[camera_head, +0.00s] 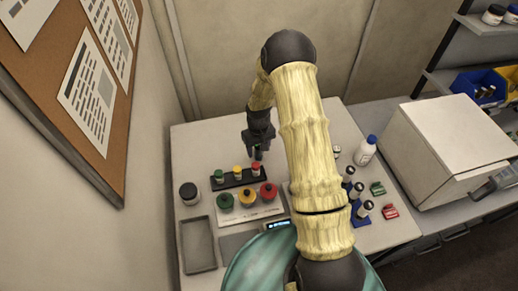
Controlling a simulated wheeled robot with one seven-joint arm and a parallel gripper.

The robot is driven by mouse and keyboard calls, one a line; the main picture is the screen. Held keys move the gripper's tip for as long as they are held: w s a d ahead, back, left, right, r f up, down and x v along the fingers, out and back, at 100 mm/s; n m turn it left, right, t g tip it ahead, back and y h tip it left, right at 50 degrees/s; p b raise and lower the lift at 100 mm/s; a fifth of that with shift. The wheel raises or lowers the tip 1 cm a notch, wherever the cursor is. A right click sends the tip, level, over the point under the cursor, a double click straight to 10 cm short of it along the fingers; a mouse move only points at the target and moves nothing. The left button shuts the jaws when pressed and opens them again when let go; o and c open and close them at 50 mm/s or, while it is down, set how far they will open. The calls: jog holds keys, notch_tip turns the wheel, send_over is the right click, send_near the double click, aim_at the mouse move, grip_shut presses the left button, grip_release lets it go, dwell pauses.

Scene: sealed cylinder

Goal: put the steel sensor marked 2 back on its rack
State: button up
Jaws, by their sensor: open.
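My gripper (257,154) is open, pointing down just behind the right end of a small black rack (225,185). The rack holds small pieces with a green (219,175), a yellow (237,171) and a red top (256,168). The red-topped one is closest to my gripper; I cannot tell whether they touch. Several pale, steel-like cylinders with dark ends (363,210) stand at a blue rack (361,221) right of my arm. Markings are too small to read, so I cannot tell which is sensor 2. My arm hides the middle of the table.
A white panel (238,217) with large green, yellow and red knobs lies in front of the black rack. A grey tray (198,265) and dark-lidded jar (188,192) are left. A blue-capped bottle (365,151) and white box (445,130) are right. The back-left table is clear.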

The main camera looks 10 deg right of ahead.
jog(key=shift+f, duration=0.15)
jog(key=shift+c, duration=0.2)
grip_shut()
dwell(0.4)
notch_tip(320, 180, up, 10)
jog(key=b, duration=0.3)
dwell(0.6)
